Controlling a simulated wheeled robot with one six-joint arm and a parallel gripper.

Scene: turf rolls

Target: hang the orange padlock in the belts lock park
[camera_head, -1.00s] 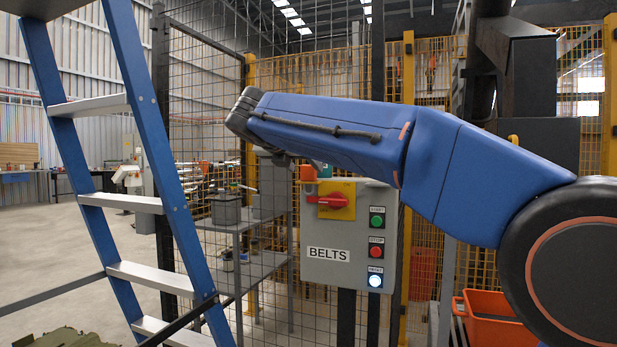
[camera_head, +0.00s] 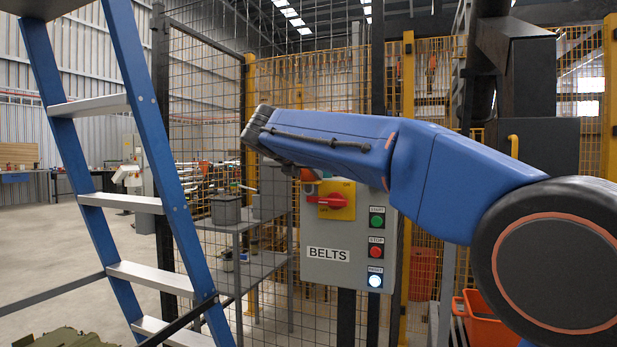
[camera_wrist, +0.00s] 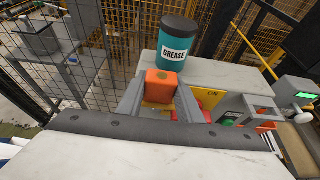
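The orange padlock (camera_wrist: 161,86) is between the two grey fingers of my gripper (camera_wrist: 160,92) in the wrist view, which look closed on its sides. A small brass disc shows on its face, and its shackle is hidden. Behind it is a grey control box (camera_head: 330,270) labelled BELTS. The box carries a yellow plate (camera_head: 345,193) with a red rotary handle (camera_head: 325,201). In the head view my arm hides most of the gripper, and only a bit of orange shows under it. I cannot tell which part is the lock park.
A teal grease tin (camera_wrist: 176,45) stands on the box top, close behind the padlock. Mesh fencing (camera_head: 205,100) rises behind. A blue ladder (camera_head: 160,190) is at left, a grey shelf (camera_head: 255,268) left of the box, and an orange bin (camera_head: 485,325) at lower right.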

